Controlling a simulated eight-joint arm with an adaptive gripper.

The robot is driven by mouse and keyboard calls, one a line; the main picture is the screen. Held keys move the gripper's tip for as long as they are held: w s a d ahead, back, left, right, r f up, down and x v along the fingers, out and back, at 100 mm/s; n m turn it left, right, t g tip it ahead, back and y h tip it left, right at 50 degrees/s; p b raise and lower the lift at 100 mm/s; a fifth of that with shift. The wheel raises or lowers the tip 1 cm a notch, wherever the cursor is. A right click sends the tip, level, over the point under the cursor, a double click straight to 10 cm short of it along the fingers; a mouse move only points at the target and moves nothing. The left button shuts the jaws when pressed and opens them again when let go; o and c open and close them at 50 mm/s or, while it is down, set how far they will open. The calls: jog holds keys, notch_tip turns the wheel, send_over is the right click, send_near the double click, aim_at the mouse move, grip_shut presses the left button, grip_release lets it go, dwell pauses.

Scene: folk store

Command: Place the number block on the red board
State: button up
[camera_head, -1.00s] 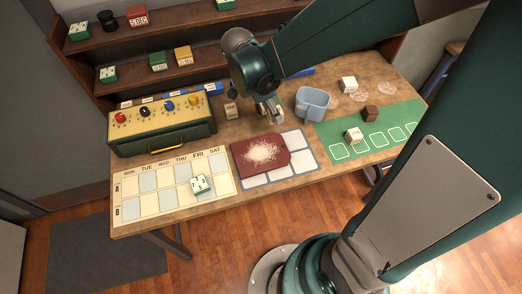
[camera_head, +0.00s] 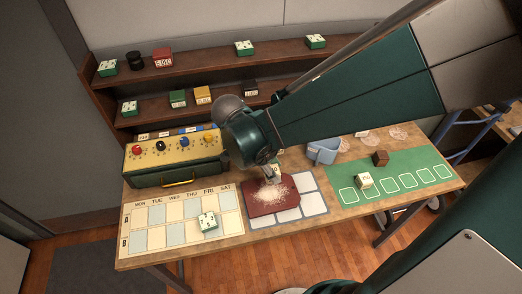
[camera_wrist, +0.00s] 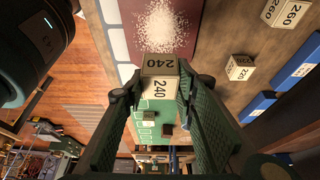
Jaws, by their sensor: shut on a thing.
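My gripper (camera_wrist: 160,98) is shut on the number block (camera_wrist: 160,88), a cream cube marked 240 on the two faces that show. The fingers hold it by its left and right sides. In the head view my gripper (camera_head: 271,178) is over the back part of the red board (camera_head: 259,207), and the block is mostly hidden by the gripper and arm. The board is dark red with white powder (camera_head: 277,191) spread on it; it also shows in the wrist view (camera_wrist: 127,15), beyond the block. I cannot tell whether the block touches the board.
Blocks marked 260 (camera_wrist: 287,12) and 220 (camera_wrist: 240,67) stand on the table in the wrist view. A yellow-topped box with knobs (camera_head: 173,167) is left of my arm. A weekday chart (camera_head: 147,240) lies front left.

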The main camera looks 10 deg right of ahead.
jog(key=shift+f, duration=0.1)
jog(key=shift+f+b, duration=0.5)
jog(key=shift+f, duration=2.3)
jog(key=shift+f+b, duration=0.4)
jog(key=shift+f, duration=1.7)
jog(key=shift+f, duration=0.15)
jog(key=o, duration=0.9)
jog(key=shift+r, duration=0.2)
jog(key=p+v, duration=0.1)
jog(key=v, duration=1.1)
jog(key=shift+p, duration=0.4)
